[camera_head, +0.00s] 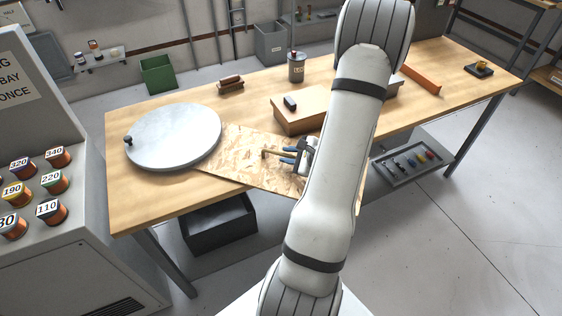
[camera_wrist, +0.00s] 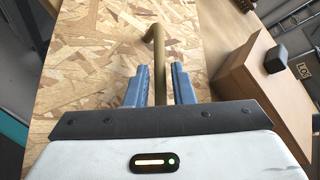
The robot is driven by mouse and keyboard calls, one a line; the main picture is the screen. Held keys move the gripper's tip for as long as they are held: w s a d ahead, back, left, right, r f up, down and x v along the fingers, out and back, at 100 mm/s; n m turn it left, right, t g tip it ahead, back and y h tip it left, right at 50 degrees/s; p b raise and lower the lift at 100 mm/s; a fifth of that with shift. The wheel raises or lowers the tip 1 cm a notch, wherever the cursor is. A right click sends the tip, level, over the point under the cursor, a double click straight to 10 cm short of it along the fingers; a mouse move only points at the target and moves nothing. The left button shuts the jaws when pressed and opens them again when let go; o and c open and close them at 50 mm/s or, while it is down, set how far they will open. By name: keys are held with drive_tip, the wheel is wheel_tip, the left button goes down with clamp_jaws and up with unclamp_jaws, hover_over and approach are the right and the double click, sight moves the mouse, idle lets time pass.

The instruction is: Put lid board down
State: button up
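The lid board is a flat chipboard panel (camera_head: 240,155) with a bent brass-coloured bar handle. It lies level over the front middle of the workbench, reaching to the bench's front edge; whether it touches the top is unclear. My gripper (camera_head: 296,155) is low over the board at the handle. In the wrist view, the board (camera_wrist: 85,65) fills the left and middle. The handle (camera_wrist: 157,50) runs between the blue fingers of my gripper (camera_wrist: 158,85), which are close around it. My arm hides the board's right part in the head view.
A round grey disc (camera_head: 172,137) with a dark knob lies left of the board, very close to it. A cardboard box (camera_head: 296,118) with a dark block on it stands behind. A labelled can (camera_head: 296,70) is farther back. Bare bench top (camera_head: 150,205) shows at the front left.

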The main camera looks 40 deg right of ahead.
sight(283, 154)
drive_tip(key=x, duration=0.3)
drive_tip(key=shift+w+a, duration=0.2)
clamp_jaws()
drive_tip(key=shift+r, duration=0.1)
idle(1.2)
